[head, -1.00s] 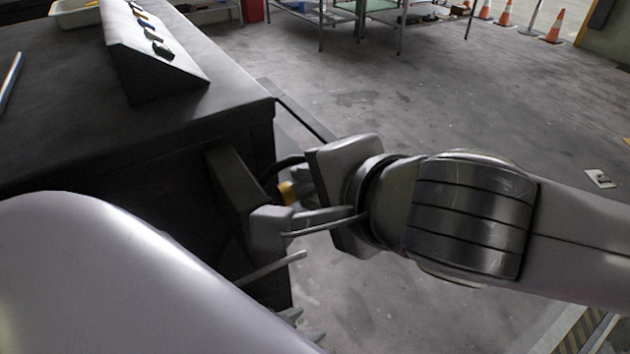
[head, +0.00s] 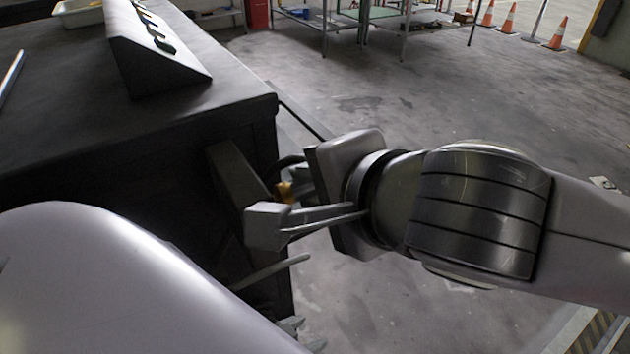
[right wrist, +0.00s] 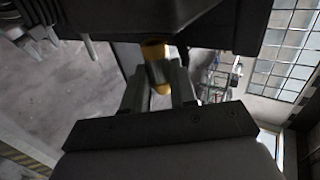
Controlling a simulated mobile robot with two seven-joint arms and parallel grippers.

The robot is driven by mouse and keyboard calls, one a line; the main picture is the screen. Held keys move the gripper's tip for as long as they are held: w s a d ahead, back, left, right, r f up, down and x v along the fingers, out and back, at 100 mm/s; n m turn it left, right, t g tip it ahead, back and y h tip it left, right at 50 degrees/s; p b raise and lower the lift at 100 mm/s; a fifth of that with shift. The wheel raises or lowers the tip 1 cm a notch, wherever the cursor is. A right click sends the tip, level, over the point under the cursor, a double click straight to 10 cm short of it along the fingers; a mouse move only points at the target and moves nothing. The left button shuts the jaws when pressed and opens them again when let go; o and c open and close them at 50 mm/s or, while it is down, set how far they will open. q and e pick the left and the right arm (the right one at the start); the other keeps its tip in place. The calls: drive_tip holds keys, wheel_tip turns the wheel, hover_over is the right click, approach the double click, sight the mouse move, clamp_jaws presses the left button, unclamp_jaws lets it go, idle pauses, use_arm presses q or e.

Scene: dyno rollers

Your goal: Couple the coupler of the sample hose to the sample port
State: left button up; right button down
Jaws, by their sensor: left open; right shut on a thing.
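My right gripper (head: 280,200) is shut on a yellow coupler (head: 284,191), beside the dark bracket (head: 238,175) on the side of the black cabinet. In the right wrist view the yellow coupler (right wrist: 154,52) sits between the two grey fingers, its upper end close to a dark overhanging part. A black hose loop (head: 288,162) shows behind the gripper. I cannot make out the sample port, nor whether the coupler touches it. My left gripper (head: 302,295) is open, lower in the head view and partly hidden by my left arm.
The black cabinet (head: 90,140) fills the left, with a sloped panel (head: 155,55) and a tray (head: 80,14) on top. Open floor (head: 400,110) lies to the right. Benches (head: 345,20) and orange cones (head: 557,33) stand far back.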

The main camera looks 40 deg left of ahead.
drive_tip(key=shift+s+b, duration=0.1)
drive_tip(key=shift+b, duration=0.6)
idle(0.5)
drive_tip(key=shift+s+a+b, duration=0.1)
drive_tip(key=shift+s+b, duration=0.1)
drive_tip(key=shift+b, duration=0.45)
drive_tip(key=shift+s+a+b, duration=0.15)
drive_tip(key=shift+s+b, duration=0.25)
drive_tip(key=shift+b, duration=0.15)
drive_tip(key=c, duration=0.8)
unclamp_jaws()
